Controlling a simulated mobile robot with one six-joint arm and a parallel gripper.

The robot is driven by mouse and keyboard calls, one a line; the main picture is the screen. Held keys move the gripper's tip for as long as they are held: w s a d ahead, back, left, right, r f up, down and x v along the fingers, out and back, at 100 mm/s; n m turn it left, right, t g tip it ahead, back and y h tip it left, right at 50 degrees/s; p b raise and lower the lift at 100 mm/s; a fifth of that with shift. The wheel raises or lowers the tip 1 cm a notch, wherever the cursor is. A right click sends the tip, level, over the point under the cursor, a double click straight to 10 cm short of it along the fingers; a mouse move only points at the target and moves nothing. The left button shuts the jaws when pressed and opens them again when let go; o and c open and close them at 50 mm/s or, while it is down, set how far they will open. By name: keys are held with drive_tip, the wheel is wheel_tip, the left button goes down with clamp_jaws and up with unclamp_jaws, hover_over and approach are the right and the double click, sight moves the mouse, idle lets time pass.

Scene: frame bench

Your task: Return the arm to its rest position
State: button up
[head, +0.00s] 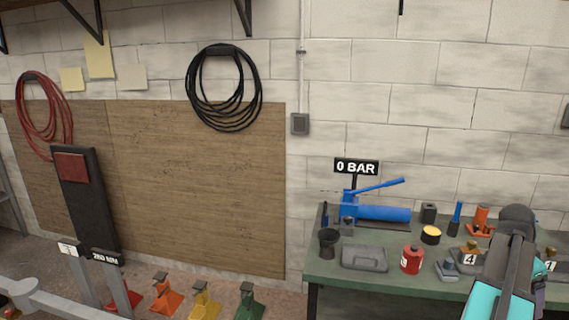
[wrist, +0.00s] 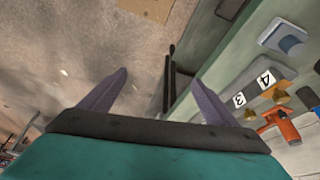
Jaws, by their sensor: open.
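My gripper (wrist: 157,95) shows in the wrist view with its two purple-grey fingers spread apart and nothing between them. It points down past the edge of the green bench (wrist: 225,75) toward the concrete floor (wrist: 100,35). In the head view my arm reaches in at the lower right, over the right part of the green bench (head: 330,268). The fingertips are hidden behind my arm in that view.
The bench carries a blue hand pump (head: 385,213), a red can (head: 411,260), a grey tray (head: 364,258), a dark cup (head: 328,242) and an orange tool (wrist: 280,126). Several coloured jack stands (head: 205,302) stand on the floor left of the bench.

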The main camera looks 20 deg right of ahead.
drive_tip(key=w+a+f+n, duration=0.2)
drive_tip(key=w+a+f, duration=0.4)
drive_tip(key=w+f, duration=0.15)
drive_tip(key=w+a+f+n+y, duration=0.15)
drive_tip(key=w+a+f, duration=0.25)
drive_tip(key=a+f, duration=0.45)
drive_tip(key=w+a+f+n+g, duration=0.1)
drive_tip(key=w+a+f+n, duration=0.25)
drive_tip(key=a+f, duration=0.45)
drive_tip(key=w+a+f+n+y, duration=0.1)
drive_tip(key=w+a+f, duration=0.5)
drive_tip(key=a, duration=0.4)
drive_tip(key=s+a+f+n+g, duration=0.1)
drive_tip(key=s+a+f+n, duration=0.25)
drive_tip(key=a+f, duration=0.45)
drive_tip(key=s+a+f+n+g, duration=0.15)
drive_tip(key=s+a+f, duration=0.4)
drive_tip(key=a, duration=0.55)
drive_tip(key=s+a+f+n+y, duration=0.1)
drive_tip(key=s+a+f+n, duration=0.8)
drive_tip(key=s+a, duration=0.2)
drive_tip(key=shift+s+f+n+y, duration=0.2)
drive_tip(key=shift+s+n+y, duration=0.15)
drive_tip(key=shift+s, duration=0.45)
